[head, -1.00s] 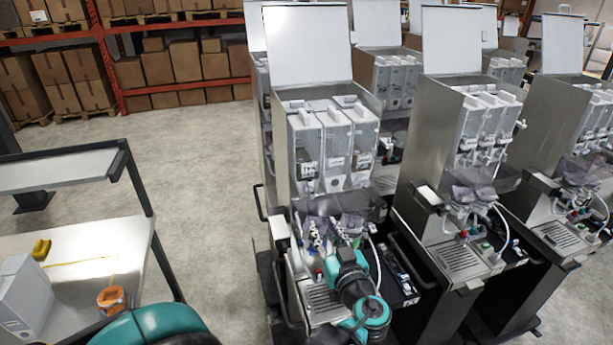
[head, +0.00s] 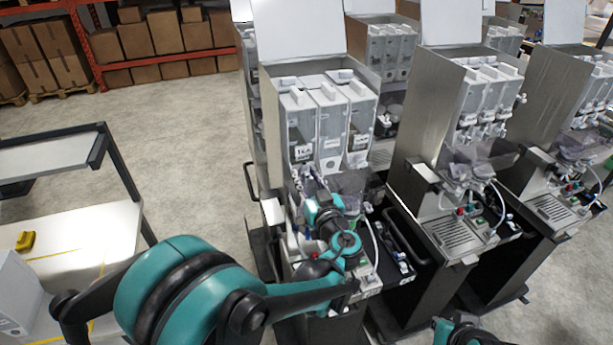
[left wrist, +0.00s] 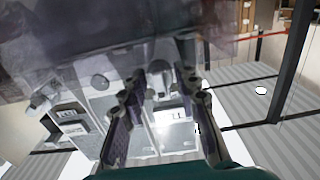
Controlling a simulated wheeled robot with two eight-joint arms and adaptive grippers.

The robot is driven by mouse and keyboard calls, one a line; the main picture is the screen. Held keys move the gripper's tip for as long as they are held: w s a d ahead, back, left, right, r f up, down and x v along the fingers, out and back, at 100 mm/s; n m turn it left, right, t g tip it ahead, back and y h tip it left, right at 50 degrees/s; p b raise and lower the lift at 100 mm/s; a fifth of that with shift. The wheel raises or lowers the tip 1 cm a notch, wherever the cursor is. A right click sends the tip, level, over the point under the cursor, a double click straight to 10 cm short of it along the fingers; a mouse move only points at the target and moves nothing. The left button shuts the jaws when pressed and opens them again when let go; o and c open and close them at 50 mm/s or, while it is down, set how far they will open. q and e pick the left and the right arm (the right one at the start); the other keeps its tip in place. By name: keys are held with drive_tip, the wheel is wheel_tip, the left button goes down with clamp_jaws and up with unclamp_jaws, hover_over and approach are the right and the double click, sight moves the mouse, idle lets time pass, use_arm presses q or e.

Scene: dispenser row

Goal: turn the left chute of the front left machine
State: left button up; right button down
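The front left machine (head: 266,135) is a metal dispenser with an open lid and three pale canisters (head: 330,118) side by side. My left gripper (head: 308,180) is in front of the lower part of the left canister, above the drip tray area. In the left wrist view my left gripper (left wrist: 160,75) is open, its two dark fingers apart with canister fronts (left wrist: 110,105) behind them. No grip on anything shows. The left chute cannot be made out clearly in the head view; my gripper and wrist cover that area.
A smoky clear cover (left wrist: 60,50) lies close to my left fingers. A second machine (head: 430,110) stands to the right. A table (head: 75,240) with a yellow object (head: 26,241) stands at the left. Open floor (head: 170,140) lies between table and machines.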

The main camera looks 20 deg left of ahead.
use_arm(q)
clamp_jaws()
